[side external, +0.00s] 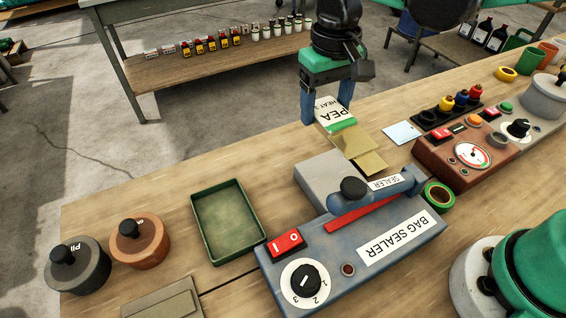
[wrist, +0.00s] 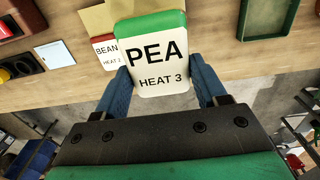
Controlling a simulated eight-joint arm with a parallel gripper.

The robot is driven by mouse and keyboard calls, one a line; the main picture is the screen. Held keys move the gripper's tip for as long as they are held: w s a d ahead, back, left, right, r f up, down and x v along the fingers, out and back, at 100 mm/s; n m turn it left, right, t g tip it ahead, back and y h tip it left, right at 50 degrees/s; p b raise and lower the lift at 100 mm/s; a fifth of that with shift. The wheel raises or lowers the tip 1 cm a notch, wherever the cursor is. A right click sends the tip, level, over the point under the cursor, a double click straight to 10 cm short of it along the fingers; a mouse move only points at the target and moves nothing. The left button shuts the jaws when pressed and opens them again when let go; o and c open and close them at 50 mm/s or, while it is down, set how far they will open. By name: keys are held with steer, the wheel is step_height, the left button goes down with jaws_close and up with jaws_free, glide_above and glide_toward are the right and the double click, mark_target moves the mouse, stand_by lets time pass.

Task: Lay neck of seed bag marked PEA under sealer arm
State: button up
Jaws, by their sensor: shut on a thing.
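My gripper (side external: 326,104) is shut on the PEA bag (side external: 332,112), its fingers on either side of the label. The bag has a white label reading PEA and HEAT 3 and a green band; in the wrist view the PEA label (wrist: 158,62) faces the camera. Tan paper shows beyond the green band, toward the sealer. The blue-grey bag sealer (side external: 335,262) stands nearer the camera, with its sealer arm (side external: 375,193) above a red strip. The bag is behind the sealer and apart from the arm. The dial (side external: 305,283) reading is unclear.
A BEAN bag (wrist: 104,52) lies close beside the PEA bag. A grey block (side external: 325,178) stands behind the sealer, and a green tape roll (side external: 438,196) at its right end. A green tray (side external: 228,222) and two lidded weights (side external: 78,265) are left. A red-brown device (side external: 455,160) is right.

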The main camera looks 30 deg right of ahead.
mark_target(334, 178)
steer(key=shift+s+d+f, duration=0.15)
steer(key=shift+d+f, duration=0.05)
steer(key=shift+f, duration=3.9)
steer(key=shift+s+f, duration=0.2)
steer(key=shift+s, duration=1.8)
steer(key=shift+f, duration=0.3)
steer(key=o, duration=1.3)
